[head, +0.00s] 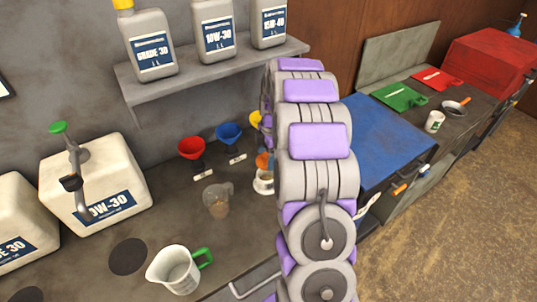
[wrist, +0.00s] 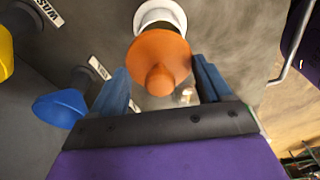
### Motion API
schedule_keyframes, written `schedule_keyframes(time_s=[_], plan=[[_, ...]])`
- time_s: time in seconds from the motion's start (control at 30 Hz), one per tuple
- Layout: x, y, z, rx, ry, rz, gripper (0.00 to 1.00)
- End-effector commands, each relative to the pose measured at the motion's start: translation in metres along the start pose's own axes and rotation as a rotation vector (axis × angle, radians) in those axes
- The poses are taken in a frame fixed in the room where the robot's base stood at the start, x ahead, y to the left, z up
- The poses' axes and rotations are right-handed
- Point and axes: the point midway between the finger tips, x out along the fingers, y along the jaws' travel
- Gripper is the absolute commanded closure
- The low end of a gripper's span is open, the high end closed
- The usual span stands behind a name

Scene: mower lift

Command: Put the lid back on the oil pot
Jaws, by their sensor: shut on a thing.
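The orange lid (wrist: 158,62), a cone with a round knob, sits between the two blue fingers of my gripper (wrist: 160,68) in the wrist view. My gripper is shut on it. The white oil pot (wrist: 160,13) shows partly behind the lid, its rim offset toward the top of the picture. In the head view the orange lid (head: 263,160) shows just above the white pot (head: 263,184), beside my arm. My arm hides the gripper and part of both there. I cannot tell whether lid and pot touch.
Blue (head: 229,134) and red (head: 191,148) funnels hang at the wall. A clear jug (head: 217,200) with brown contents and a measuring jug with green handle (head: 180,269) stand on the bench. Oil bottles (head: 213,30) stand on a shelf. A blue cabinet (head: 385,140) is right of my arm.

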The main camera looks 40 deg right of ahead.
Motion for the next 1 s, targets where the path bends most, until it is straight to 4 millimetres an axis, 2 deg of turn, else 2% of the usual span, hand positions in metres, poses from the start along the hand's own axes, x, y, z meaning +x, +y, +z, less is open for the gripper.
schedule_keyframes(time_s=[0.53, 1.0], plan=[[0.047, 0.0, 0.006, 0.001, 0.002, -0.002, 0.56], [0.052, -0.001, 0.005, 0.0, 0.0, -0.001, 0.56]])
